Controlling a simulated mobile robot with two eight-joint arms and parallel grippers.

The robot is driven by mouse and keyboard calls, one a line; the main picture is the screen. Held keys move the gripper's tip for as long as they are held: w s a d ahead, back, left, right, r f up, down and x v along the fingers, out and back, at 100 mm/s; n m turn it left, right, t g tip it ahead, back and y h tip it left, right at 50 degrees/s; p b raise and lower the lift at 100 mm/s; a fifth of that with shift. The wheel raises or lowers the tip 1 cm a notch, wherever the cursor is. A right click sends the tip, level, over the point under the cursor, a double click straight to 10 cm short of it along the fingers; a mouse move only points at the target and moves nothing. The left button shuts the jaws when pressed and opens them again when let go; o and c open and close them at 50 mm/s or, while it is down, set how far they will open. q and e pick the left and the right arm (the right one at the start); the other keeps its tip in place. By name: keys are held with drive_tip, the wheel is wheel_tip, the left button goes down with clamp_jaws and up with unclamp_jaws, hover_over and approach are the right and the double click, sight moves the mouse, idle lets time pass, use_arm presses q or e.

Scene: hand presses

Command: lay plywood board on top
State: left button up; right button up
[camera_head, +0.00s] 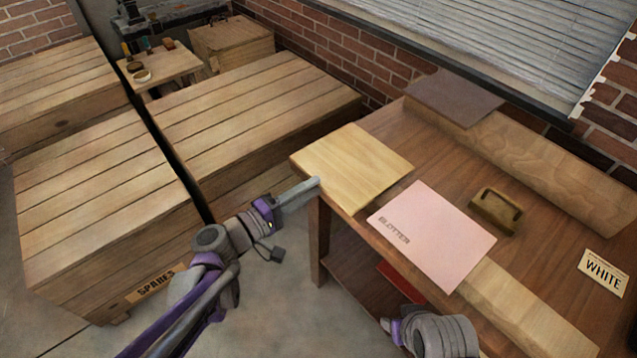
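A light, square plywood board (352,163) lies at the left end of the brown worktable, its left corner at the table's edge. A pink sheet marked BLOTTER (440,240) lies just right of it. My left gripper (316,183) reaches in from the left, and its fingertips are at the plywood board's front left edge. The fingers show as one grey bar, so I cannot tell whether they are closed on the board. My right gripper (390,325) is low in the picture by the table's front; its fingers are not clear.
A brown block with a handle (495,210) and a WHITE card (603,273) lie on the table. A light wooden piece (525,310) runs along the front. A dark board (453,97) is at the back. Large wooden crates (255,120) stand left; grey floor (275,290) shows between.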

use_arm(q)
drive_tip(key=shift+x, duration=1.15)
drive_tip(key=shift+a, duration=0.1)
clamp_jaws()
drive_tip(key=s+a+r+p, duration=0.3)
drive_tip(key=s+a, duration=0.3)
drive_tip(key=a, duration=0.3)
drive_tip(key=s+a+r+p, duration=0.3)
drive_tip(key=s+a, duration=0.4)
drive_tip(key=a, duration=0.1)
drive_tip(key=shift+a, duration=0.4)
idle(1.0)
idle(0.5)
